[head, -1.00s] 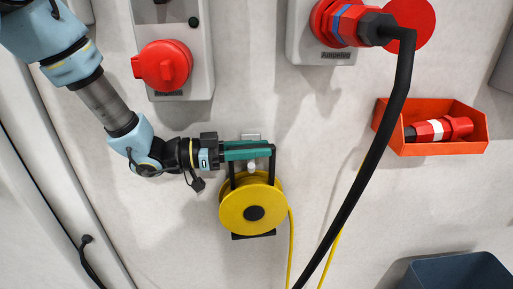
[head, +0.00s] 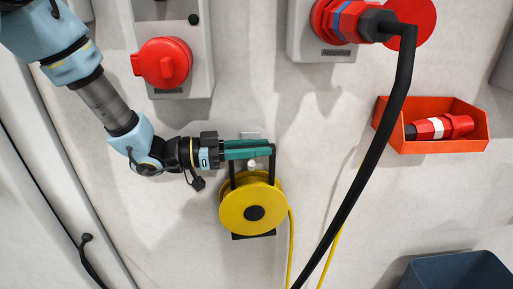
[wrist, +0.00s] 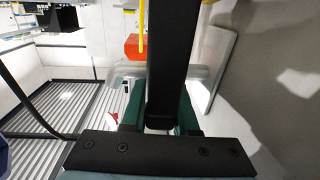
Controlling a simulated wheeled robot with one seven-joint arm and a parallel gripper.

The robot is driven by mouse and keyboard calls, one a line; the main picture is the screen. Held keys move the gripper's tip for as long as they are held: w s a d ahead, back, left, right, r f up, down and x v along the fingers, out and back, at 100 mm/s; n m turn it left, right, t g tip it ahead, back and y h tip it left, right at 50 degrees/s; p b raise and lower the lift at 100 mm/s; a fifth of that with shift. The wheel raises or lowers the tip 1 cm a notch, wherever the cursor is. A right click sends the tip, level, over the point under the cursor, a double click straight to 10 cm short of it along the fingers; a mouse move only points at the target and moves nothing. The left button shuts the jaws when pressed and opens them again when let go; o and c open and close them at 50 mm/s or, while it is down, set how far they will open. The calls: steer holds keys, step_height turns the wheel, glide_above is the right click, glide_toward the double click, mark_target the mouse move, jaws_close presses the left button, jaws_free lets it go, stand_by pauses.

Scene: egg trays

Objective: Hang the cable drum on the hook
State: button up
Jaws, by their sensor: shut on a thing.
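The cable drum (head: 236,211) is yellow with a black hub and a black frame. It hangs upright from my gripper (head: 247,150) in front of the pale wall. The green fingers are shut on the black top handle of the drum's frame. In the wrist view the black handle (wrist: 167,60) lies between the green fingers of my gripper (wrist: 160,112). The hook (head: 250,136) shows as a small light plate on the wall just behind and above the fingers, with a pale round tip below them. Whether the handle touches the hook cannot be told.
A thick black cable (head: 370,150) runs down from a red plug (head: 350,23) right of the drum. An orange bin (head: 440,145) holds a red connector. A dark blue bin (head: 455,272) is lower right. A yellow cable (head: 291,245) trails down.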

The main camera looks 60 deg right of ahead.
stand_by(0.3)
steer(key=o, duration=0.8)
steer(key=shift+f, duration=0.15)
steer(key=shift+w+a, duration=0.2)
steer(key=b+v, duration=0.2)
steer(key=v, duration=0.8)
steer(key=shift+w, duration=0.15)
